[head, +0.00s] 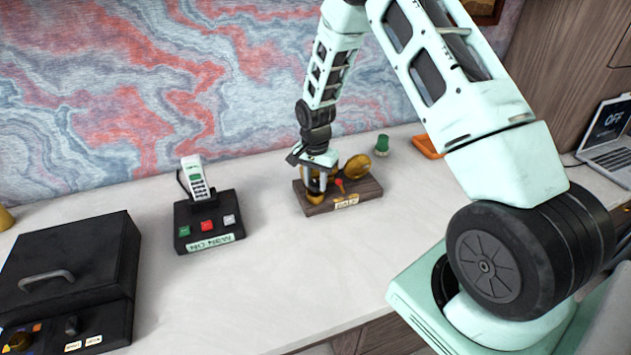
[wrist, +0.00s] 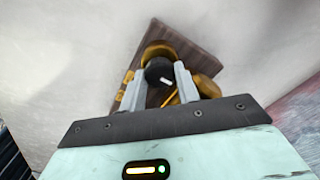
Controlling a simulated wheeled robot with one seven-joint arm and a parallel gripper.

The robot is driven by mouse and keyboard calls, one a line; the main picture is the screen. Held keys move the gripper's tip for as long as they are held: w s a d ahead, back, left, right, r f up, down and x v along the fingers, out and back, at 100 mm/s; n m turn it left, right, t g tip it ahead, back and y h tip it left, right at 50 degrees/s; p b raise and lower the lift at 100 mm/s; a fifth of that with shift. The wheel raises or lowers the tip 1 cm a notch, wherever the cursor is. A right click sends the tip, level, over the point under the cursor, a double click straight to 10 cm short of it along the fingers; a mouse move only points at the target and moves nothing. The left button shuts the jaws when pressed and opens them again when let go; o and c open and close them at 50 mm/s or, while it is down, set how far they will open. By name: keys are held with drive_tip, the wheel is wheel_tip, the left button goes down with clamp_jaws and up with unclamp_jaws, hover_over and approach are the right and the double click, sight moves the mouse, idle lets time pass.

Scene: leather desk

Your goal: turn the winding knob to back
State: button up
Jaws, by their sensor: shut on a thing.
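A brown wooden block (head: 318,209) with brass-coloured round parts stands on the desk, and it also shows in the wrist view (wrist: 190,42). A small pale label (head: 347,202) is on its front edge; its lettering is too small to read surely. My gripper (head: 317,188) points down over the block's left part. In the wrist view, my gripper's (wrist: 159,69) two grey fingers are shut on a round black knob (wrist: 158,68) with a white mark. The mark points toward the lower right of that view. The fingers hide the knob's sides.
A red-tipped part (head: 339,183) sticks up on the block, close to my gripper. A green knob-like object (head: 382,144) and an orange tray (head: 428,147) stand behind. A black phone base (head: 208,220) stands left, with clear desktop between. A black box (head: 70,265) is farther left.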

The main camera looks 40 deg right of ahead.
drive_tip(key=n, duration=0.4)
drive_tip(key=shift+w+n, duration=0.1)
drive_tip(key=shift+n, duration=0.2)
drive_tip(key=n, duration=0.4)
drive_tip(key=shift+n, duration=0.3)
drive_tip(key=n, duration=0.4)
drive_tip(key=shift+r+n, duration=0.1)
drive_tip(key=shift+n, duration=0.2)
drive_tip(key=n, duration=0.4)
drive_tip(key=n+p, duration=0.1)
drive_tip(key=n, duration=0.4)
drive_tip(key=shift+p, duration=0.35)
drive_tip(key=n+p, duration=0.1)
drive_tip(key=n, duration=0.3)
drive_tip(key=shift+n, duration=0.3)
drive_tip(key=n+p, duration=0.2)
drive_tip(key=n, duration=0.3)
drive_tip(key=shift+p, duration=0.35)
drive_tip(key=shift+n+p, duration=0.65)
drive_tip(key=shift+n, duration=1.25)
